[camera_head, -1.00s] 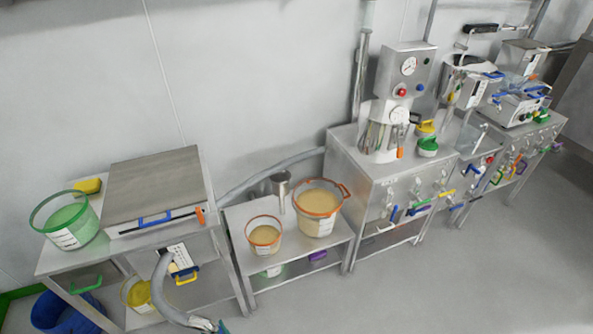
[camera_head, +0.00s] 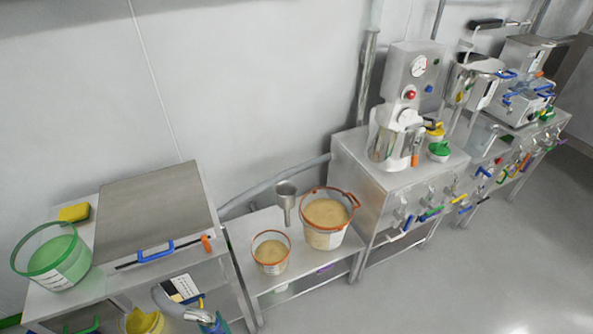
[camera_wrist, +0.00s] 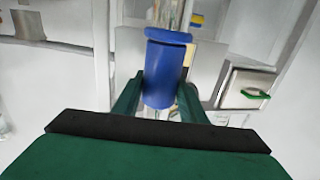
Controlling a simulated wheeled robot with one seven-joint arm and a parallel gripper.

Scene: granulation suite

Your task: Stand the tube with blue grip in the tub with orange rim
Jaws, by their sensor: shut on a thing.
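In the wrist view the green fingers of my gripper (camera_wrist: 161,90) are shut on the blue grip (camera_wrist: 165,72) of the tube. A clear part of the tube (camera_wrist: 168,14) shows beyond the grip's flange, and its far end is out of view. In the head view two tubs with orange rims stand side by side on a low steel table. The smaller tub (camera_head: 271,266) is at the left, and the larger tub (camera_head: 324,239), with an orange handle, is at the right. Both hold tan powder.
A steel funnel (camera_head: 286,190) stands behind the two tubs. A green-rimmed tub (camera_head: 60,272) and a yellow sponge (camera_head: 74,212) are on the left bench. A mixer (camera_head: 404,100) stands on the taller cabinet at the right. The floor in front is clear at the right.

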